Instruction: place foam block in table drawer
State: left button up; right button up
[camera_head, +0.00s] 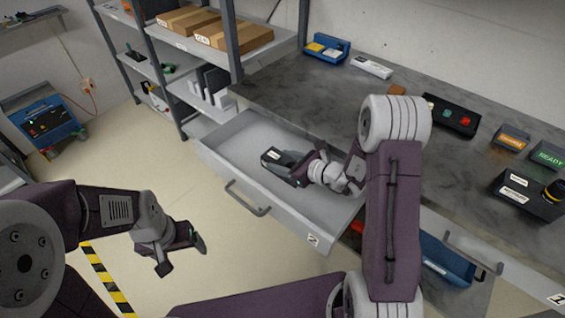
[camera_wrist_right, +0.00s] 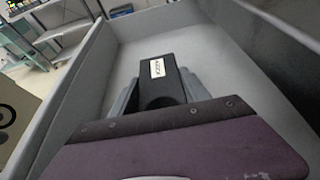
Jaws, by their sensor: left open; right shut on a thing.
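The table drawer (camera_head: 232,166) is pulled open below the dark worktop, with its handle (camera_head: 247,198) on the front face. My right gripper (camera_head: 279,160) reaches down inside the drawer and is shut on the foam block (camera_head: 270,154), a small black block with a white label. The foam block also shows in the right wrist view (camera_wrist_right: 157,74), between the fingers and over the drawer floor (camera_wrist_right: 124,62). I cannot tell whether the block touches the floor. My left gripper (camera_head: 183,256) is open and empty, over the floor to the left of the drawer.
The worktop (camera_head: 310,95) holds a blue bin (camera_head: 327,50), a black box with buttons (camera_head: 452,116) and lit signs. A shelf rack (camera_head: 185,60) with cardboard boxes stands behind the drawer. A second drawer (camera_head: 500,270) is at the right.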

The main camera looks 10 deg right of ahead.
jog(key=shift+s+f, duration=0.1)
jog(key=o, duration=1.4)
jog(key=shift+r, duration=0.2)
jog(key=shift+d+r, duration=0.1)
jog(key=shift+r, duration=0.1)
jog(key=p+v, duration=0.1)
jog(key=v, duration=1)
jog(key=shift+s+d+p, duration=0.2)
jog(key=shift+s+p, duration=0.1)
jog(key=shift+s, duration=0.05)
